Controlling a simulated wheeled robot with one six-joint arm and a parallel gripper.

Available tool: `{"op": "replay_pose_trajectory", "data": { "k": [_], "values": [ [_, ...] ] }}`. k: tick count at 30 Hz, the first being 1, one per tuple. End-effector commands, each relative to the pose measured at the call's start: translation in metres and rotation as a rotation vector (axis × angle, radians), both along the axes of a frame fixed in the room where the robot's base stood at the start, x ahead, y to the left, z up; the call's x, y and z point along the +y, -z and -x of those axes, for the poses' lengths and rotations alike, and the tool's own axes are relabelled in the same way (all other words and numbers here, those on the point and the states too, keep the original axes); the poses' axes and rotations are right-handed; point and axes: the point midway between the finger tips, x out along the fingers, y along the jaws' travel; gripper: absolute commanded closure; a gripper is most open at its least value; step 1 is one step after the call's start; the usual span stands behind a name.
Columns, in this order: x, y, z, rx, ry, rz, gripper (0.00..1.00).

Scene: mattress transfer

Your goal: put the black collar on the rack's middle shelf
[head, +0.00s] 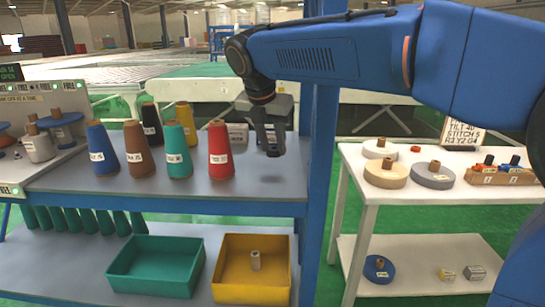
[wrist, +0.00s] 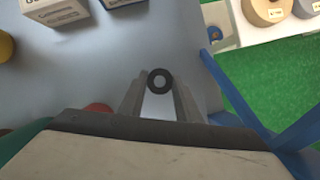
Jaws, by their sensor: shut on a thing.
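My gripper (head: 270,148) points down over the right end of the blue rack's grey shelf (head: 250,187), the higher of the two shelves in view. In the wrist view my gripper (wrist: 160,90) is shut on the black collar (wrist: 151,83), a small dark ring between the fingertips. The collar is held above the shelf, apart from it, and a faint shadow lies below. In the head view the collar is too small to tell from the fingers.
A red cone (head: 221,150) stands just left of my gripper, with several other cones further left. Boxes (head: 237,133) sit behind it. A blue post (head: 321,150) rises close on the right. Green (head: 157,285) and yellow (head: 252,291) bins sit below. A white table (head: 400,207) stands right.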

Motion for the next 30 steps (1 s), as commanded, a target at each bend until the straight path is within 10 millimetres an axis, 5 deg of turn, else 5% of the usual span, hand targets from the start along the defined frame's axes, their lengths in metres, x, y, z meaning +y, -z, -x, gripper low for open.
{"op": "replay_pose_trajectory", "data": {
  "k": [9, 21, 22, 23, 30],
  "values": [
    [0.0, 0.037, 0.001, 0.002, 0.0, 0.002, 0.92],
    [0.0, 0.042, 0.0, 0.001, -0.001, 0.001, 0.92],
    [0.0, 0.041, 0.0, 0.0, 0.0, 0.001, 0.62],
    [0.0, 0.041, 0.0, 0.0, 0.0, 0.001, 0.55],
    [0.0, 0.041, 0.0, 0.0, 0.0, 0.001, 0.51]
  ]
}}
